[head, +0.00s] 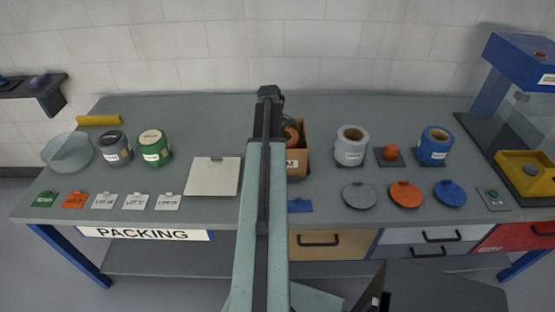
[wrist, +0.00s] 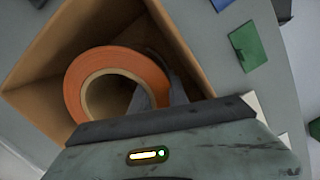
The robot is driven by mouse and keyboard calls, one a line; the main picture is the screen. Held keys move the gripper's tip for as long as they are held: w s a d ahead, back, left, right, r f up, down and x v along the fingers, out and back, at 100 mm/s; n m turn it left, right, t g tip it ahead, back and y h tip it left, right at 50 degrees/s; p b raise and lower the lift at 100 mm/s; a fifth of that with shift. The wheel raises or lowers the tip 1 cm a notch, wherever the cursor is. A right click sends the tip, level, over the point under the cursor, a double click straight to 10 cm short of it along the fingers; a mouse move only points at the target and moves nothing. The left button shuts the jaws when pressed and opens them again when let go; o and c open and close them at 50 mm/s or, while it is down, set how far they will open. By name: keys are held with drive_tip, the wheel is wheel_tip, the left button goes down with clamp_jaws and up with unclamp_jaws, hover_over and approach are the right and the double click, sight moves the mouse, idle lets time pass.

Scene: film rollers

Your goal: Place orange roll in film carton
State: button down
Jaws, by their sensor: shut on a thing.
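The orange roll (wrist: 76,78) shows large in the wrist view, inside the outline of the brown film carton (wrist: 34,118). In the head view a small part of the orange roll (head: 292,135) shows in the carton (head: 300,165), just right of my arm. My gripper (wrist: 165,90) is shut on the roll's right side, with a dark finger at its inner hole. The gripper and roll are over or within the carton's opening; how deep the roll sits I cannot tell. My arm hides the carton's left part in the head view.
Left on the bench are a glass bowl (head: 68,151), a grey can (head: 115,148), a green can (head: 154,147) and a pale board (head: 213,177). Right are a white can (head: 351,146), a blue can (head: 434,146) and several round lids. Bench space behind the cans is clear.

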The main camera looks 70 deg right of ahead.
wheel_tip(320, 180, down, 2)
drive_tip(key=shift+f+b, duration=0.2)
drive_tip(key=shift+b, duration=0.45)
drive_tip(key=shift+r, duration=0.2)
drive_tip(key=c, duration=1.7)
unclamp_jaws()
drive_tip(key=shift+f, duration=0.2)
drive_tip(key=o, duration=0.4)
drive_tip(key=shift+r, duration=0.1)
drive_tip(key=r+p, duration=0.4)
drive_tip(key=w+r+p, duration=0.1)
drive_tip(key=r+p, duration=0.7)
drive_tip(key=shift+w+r, duration=0.15)
drive_tip(key=shift+r, duration=0.05)
drive_tip(key=shift+f, duration=0.1)
